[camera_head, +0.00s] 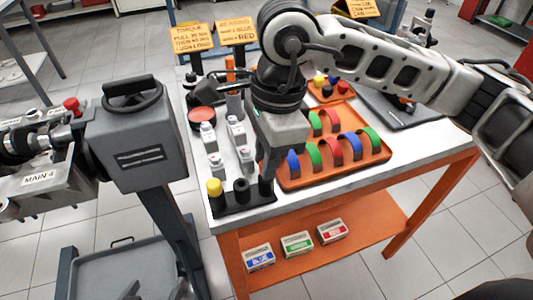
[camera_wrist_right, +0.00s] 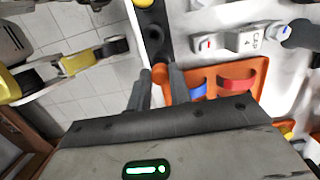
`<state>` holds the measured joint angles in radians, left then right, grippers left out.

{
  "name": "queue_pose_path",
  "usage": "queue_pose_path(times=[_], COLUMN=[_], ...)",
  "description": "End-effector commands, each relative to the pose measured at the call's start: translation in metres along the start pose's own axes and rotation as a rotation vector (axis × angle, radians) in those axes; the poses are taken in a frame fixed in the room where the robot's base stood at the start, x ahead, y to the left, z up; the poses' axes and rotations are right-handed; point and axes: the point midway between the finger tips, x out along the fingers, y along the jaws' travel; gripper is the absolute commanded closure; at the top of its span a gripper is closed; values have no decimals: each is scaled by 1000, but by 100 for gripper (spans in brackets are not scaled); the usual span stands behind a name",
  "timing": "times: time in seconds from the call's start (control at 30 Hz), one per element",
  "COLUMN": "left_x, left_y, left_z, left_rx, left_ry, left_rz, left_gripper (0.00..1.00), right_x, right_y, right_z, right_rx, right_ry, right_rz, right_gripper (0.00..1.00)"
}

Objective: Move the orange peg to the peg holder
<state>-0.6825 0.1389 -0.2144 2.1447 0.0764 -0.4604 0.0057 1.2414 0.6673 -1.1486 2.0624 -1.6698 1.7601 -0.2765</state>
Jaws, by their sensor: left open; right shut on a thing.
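In the right wrist view the orange peg's round top (camera_wrist_right: 160,73) shows between the fingers, in line with the strip. The head view hides the peg behind the fingers. I cannot tell whether it is fully seated. A yellow peg (camera_head: 214,187) and a black peg or socket (camera_head: 241,188) stand on the same strip. My left gripper (camera_head: 131,291) seems to be the dark shape at the bottom edge, empty and away from the table.
An orange tray (camera_head: 325,178) with coloured arches lies close beside the right gripper. Several grey-white blocks (camera_head: 215,163) stand behind the strip. Labelled boxes (camera_head: 297,243) sit on the lower shelf.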

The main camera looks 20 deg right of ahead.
Motion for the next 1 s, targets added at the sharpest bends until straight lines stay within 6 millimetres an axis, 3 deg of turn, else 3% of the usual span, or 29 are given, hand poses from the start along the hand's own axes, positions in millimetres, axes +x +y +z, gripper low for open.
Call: queue_pose_path(times=[0.97,1.0], left_x=[8,8], left_y=[-1,-1], left_z=[20,19], left_rx=[1,1], left_ry=[-19,-19], left_rz=[2,2], left_gripper=[24,24], right_x=[14,13], right_y=[0,0], right_z=[-2,-2], right_rx=[0,0], right_ry=[0,0], right_rz=[0,-1], right_gripper=[100,69])
